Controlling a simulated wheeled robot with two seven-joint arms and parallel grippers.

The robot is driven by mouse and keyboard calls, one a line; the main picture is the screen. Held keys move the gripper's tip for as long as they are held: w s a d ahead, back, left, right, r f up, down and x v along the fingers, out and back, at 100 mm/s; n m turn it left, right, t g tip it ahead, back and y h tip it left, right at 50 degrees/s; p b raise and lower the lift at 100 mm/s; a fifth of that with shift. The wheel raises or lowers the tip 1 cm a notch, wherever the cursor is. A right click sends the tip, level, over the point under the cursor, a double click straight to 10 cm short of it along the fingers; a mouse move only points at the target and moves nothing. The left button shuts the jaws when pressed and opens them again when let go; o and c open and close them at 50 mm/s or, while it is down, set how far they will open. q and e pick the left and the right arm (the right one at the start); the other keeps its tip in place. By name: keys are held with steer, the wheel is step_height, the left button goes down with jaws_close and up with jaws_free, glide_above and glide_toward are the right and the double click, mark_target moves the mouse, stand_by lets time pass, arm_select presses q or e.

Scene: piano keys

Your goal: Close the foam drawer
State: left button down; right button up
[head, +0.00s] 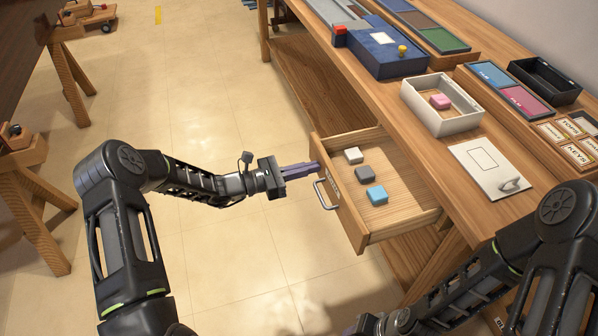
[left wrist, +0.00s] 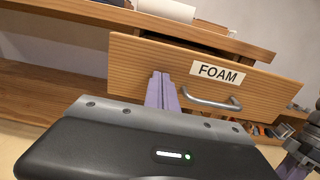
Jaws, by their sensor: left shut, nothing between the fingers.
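The foam drawer (head: 413,211) stands pulled out from the workbench, with a white, a grey and a blue block inside. Its wooden front carries a metal handle (head: 325,194); in the left wrist view the front (left wrist: 150,58) bears a FOAM label (left wrist: 218,74) and the handle (left wrist: 212,101). My left gripper (head: 316,168) is shut and empty, its purple fingers pointing at the drawer front near its far end. In the left wrist view the fingertips (left wrist: 161,78) are beside the label and handle; whether they touch the wood I cannot tell.
The workbench top (head: 392,118) above the drawer holds a white box (head: 452,122) with a pink block, a blue case (head: 365,60) and a white card (head: 478,180). My right arm is near the bench's front edge. The floor (head: 215,120) left of the drawer is clear.

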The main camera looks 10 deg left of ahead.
mark_target(372, 160)
arm_select(q)
steer(key=b+x, duration=0.7)
steer(key=x, duration=1.2)
steer(key=shift+d+f, duration=0.15)
steer(key=shift+f, duration=0.05)
steer(key=shift+w+d+r+b, duration=0.2)
steer(key=shift+w+d+b, duration=0.15)
steer(key=shift+d+b, duration=0.05)
steer(key=shift+r, duration=0.15)
steer(key=shift+r, duration=0.1)
steer(key=shift+a, duration=0.15)
steer(key=v, duration=0.4)
steer(key=shift+s+a, duration=0.2)
steer(key=shift+a, duration=0.05)
steer(key=v, duration=0.6)
steer(key=p+v, duration=0.1)
steer(key=v, duration=0.2)
steer(key=shift+s+a+f, duration=0.15)
steer(key=shift+f, duration=0.15)
